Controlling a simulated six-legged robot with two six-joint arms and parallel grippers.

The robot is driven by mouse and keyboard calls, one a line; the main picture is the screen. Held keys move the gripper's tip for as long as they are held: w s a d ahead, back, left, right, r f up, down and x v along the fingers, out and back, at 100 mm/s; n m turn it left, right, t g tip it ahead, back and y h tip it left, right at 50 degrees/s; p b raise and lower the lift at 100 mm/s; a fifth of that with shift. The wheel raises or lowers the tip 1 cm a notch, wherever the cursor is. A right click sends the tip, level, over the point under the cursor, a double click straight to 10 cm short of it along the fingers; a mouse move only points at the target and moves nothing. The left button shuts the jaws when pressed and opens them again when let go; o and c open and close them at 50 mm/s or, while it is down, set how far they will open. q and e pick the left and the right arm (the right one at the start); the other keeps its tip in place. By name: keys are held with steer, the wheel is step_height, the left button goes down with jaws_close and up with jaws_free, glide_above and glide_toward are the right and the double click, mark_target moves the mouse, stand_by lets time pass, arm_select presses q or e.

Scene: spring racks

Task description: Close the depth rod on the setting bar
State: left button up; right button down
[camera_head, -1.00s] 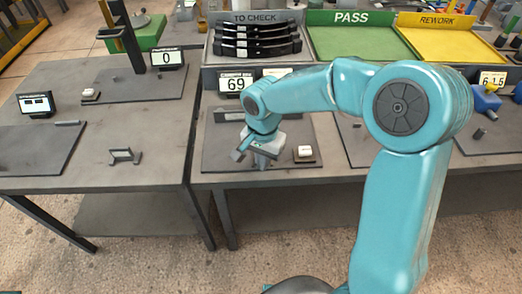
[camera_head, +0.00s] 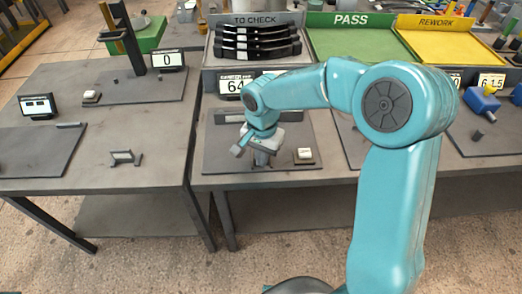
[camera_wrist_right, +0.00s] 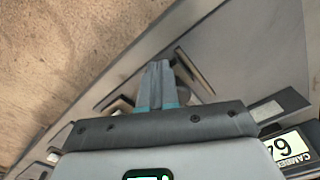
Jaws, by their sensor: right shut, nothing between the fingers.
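My right gripper (camera_head: 261,158) is shut and empty, pointing down over the dark base plate (camera_head: 222,160) of the station in front of me. In the right wrist view its fingertips (camera_wrist_right: 158,66) are together, with dark bar-like parts (camera_wrist_right: 195,72) beside and behind them. I cannot tell which part is the depth rod or the setting bar, or whether the fingers touch them; the gripper hides much of that spot. The station's display (camera_head: 236,86) reads 64, and it also shows in the right wrist view (camera_wrist_right: 288,148). My left gripper is not in view.
A white button block (camera_head: 305,153) sits right of the gripper on the plate. Behind stand a TO CHECK rack (camera_head: 254,18) with several black parts, a green PASS tray (camera_head: 352,48) and a yellow REWORK tray (camera_head: 446,50). A grey bracket (camera_head: 124,157) stands on the left table.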

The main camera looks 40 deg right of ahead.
steer(key=shift+w+d, duration=0.3)
steer(key=shift+w, duration=0.25)
steer(key=shift+w+d+p, duration=0.65)
steer(key=shift+w+p, duration=0.05)
steer(key=shift+w, duration=0.25)
steer(key=shift+w+d, duration=0.15)
steer(key=shift+w, duration=0.05)
steer(key=shift+w+d+p, duration=0.55)
steer(key=shift+w, duration=0.35)
steer(key=shift+w+r, duration=0.1)
steer(key=shift+w+d+r, duration=0.1)
stand_by(0.4)
